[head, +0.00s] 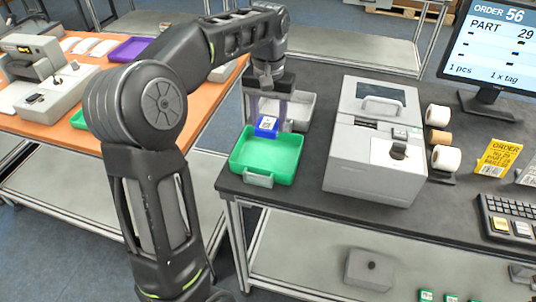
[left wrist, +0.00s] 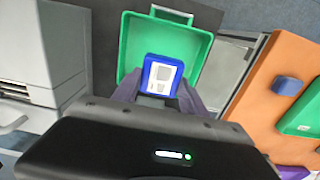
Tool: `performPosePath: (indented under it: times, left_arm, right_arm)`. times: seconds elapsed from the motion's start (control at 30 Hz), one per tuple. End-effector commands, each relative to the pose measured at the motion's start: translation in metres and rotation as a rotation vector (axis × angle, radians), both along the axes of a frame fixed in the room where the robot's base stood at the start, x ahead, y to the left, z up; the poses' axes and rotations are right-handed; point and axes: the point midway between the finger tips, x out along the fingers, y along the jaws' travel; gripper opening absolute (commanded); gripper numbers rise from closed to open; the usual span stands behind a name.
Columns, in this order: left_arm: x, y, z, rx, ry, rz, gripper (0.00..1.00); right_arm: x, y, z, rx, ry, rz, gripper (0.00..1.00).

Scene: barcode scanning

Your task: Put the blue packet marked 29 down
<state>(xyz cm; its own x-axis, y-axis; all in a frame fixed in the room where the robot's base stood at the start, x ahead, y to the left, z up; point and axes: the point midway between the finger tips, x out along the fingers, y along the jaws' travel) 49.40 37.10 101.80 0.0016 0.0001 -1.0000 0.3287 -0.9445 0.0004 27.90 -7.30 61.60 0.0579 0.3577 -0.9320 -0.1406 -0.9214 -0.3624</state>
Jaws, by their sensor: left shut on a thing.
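The blue packet (head: 266,125) has a white label and is held between the fingers of my left gripper (head: 268,118). It is over the back part of the green tray (head: 267,160), which stands at the left end of the dark table. In the left wrist view the packet (left wrist: 161,75) sits between the fingertips of the gripper (left wrist: 158,92), with the green tray (left wrist: 194,44) around it. The label is too small to read. I cannot tell whether the packet touches the tray floor. My right gripper is not in view.
A grey machine (head: 376,140) stands close on the right. A monitor (head: 495,50) shows order 56, part 29. An orange table (head: 50,115) with a purple tray (head: 131,49) is at the left.

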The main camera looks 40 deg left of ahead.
Motion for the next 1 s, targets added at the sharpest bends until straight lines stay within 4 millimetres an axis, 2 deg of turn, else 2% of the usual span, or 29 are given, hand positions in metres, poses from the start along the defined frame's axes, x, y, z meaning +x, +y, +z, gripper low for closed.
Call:
performPosePath:
  times: [0.3, 0.7, 1.0]
  left_arm:
    - [0.0, 0.0, -0.051, 0.0, 0.002, 0.001, 0.03]
    - [0.0, 0.0, -0.059, 0.0, 0.0, 0.0, 0.03]
    - [0.0, 0.0, -0.093, 0.0, 0.001, 0.0, 0.03]
  right_arm:
    - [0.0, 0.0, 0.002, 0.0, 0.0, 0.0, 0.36]
    - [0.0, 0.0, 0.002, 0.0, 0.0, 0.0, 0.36]
    - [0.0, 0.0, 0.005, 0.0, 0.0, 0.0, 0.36]
